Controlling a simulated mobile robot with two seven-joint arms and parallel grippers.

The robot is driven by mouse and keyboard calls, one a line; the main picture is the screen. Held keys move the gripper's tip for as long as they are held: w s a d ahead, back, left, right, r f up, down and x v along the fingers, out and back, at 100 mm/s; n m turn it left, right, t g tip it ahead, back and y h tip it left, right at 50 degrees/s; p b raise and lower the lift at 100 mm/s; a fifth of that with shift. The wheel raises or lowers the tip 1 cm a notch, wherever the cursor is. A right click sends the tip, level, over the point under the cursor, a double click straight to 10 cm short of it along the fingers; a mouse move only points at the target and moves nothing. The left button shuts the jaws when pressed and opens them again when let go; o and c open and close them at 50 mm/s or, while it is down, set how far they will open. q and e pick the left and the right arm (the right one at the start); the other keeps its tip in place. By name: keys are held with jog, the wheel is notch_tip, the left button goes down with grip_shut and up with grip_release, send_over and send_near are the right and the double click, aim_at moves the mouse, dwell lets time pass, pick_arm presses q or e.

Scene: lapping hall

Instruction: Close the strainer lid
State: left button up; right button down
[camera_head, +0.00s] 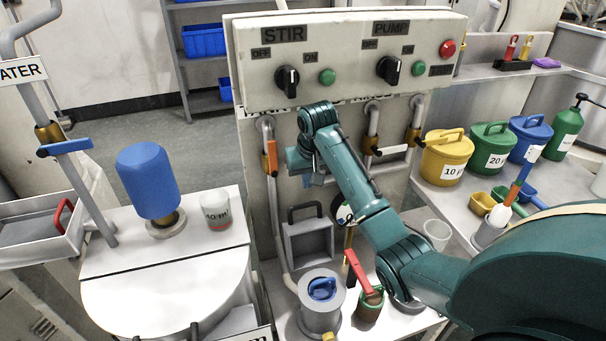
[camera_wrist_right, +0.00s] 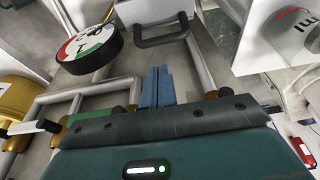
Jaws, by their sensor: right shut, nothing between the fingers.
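A grey square box-like fitting (camera_head: 328,240) with a dark arched handle (camera_head: 304,211) is mounted low on the front of the machine; I take it for the strainer, but cannot tell how far its lid stands open. In the right wrist view a dark handle (camera_wrist_right: 161,38) on a pale panel lies beyond my fingertips, apart from them. My right gripper (camera_head: 314,179) hangs in front of the machine panel, above that fitting. Its blue fingers (camera_wrist_right: 157,88) are together and empty. My left gripper is not in view.
A round gauge (camera_wrist_right: 90,48) and pipes are close to my right gripper. A grey canister with a blue handle (camera_head: 321,289) and a red-handled pot (camera_head: 369,304) stand below. Lidded buckets (camera_head: 446,158) line the right shelf. A blue cylinder (camera_head: 147,181) stands at left.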

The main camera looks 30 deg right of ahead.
jog(key=x, duration=0.7)
jog(key=shift+w, duration=0.15)
